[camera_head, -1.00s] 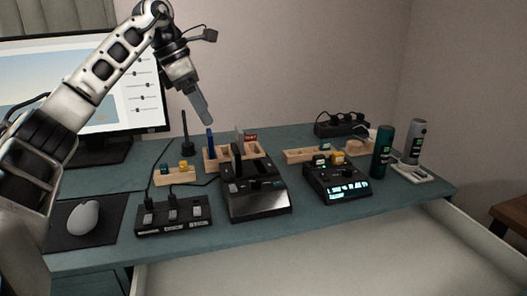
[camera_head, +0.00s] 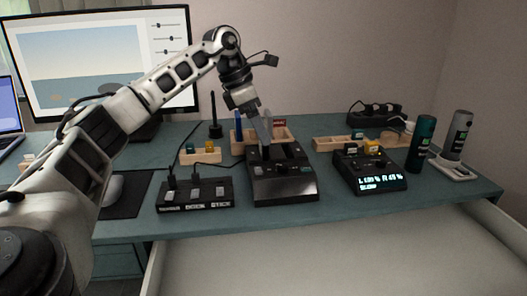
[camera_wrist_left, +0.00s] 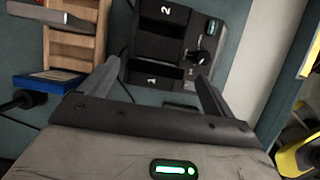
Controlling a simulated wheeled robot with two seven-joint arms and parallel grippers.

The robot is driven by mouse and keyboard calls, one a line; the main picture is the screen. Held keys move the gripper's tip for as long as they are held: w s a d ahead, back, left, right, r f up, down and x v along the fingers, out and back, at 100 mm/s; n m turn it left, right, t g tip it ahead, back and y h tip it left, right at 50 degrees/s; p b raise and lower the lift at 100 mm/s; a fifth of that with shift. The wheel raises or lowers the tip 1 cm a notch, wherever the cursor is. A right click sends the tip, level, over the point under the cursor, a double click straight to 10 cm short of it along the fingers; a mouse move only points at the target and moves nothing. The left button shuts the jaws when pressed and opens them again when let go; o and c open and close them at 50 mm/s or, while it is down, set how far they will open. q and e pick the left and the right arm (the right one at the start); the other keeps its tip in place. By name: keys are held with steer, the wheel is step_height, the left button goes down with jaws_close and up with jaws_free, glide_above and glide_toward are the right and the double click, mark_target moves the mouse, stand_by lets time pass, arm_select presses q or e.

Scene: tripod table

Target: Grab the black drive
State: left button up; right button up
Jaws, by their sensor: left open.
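A black two-slot dock (camera_head: 285,185) stands at the middle of the desk; in the left wrist view (camera_wrist_left: 180,50) its slots are marked 1 and 2. A dark block (camera_wrist_left: 158,46) shows in the dock between those marks and looks like the black drive, though black on black makes its edges hard to tell. In the head view my arm hides most of it. My left gripper (camera_head: 266,138) points down over the back of the dock. In its wrist view the left gripper (camera_wrist_left: 158,72) is open, fingers apart on both sides of slot 1, with nothing clearly held.
A wooden rack (camera_head: 237,147) stands behind the dock; a blue piece (camera_wrist_left: 48,82) shows beside it. A switch box (camera_head: 195,194) is at left, a lit display box (camera_head: 372,178) at right. A green bottle (camera_head: 422,145) stands further right.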

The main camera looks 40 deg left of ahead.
mark_target(264, 150)
arm_select(q)
steer(key=b+x, duration=0.1)
steer(key=x, duration=0.3)
steer(key=shift+w+a, duration=0.15)
steer(key=shift+w, duration=0.05)
steer(key=shift+w+f, duration=0.1)
steer(key=shift+f, duration=0.15)
steer(key=c, duration=1.1)
steer(key=shift+r, duration=0.1)
steer(key=shift+c, duration=0.2)
arm_select(e)
steer(key=shift+w+a+t, duration=0.2)
steer(key=shift+a+t, duration=0.05)
steer(key=shift+t, duration=0.05)
arm_select(q)
steer(key=shift+r, duration=0.1)
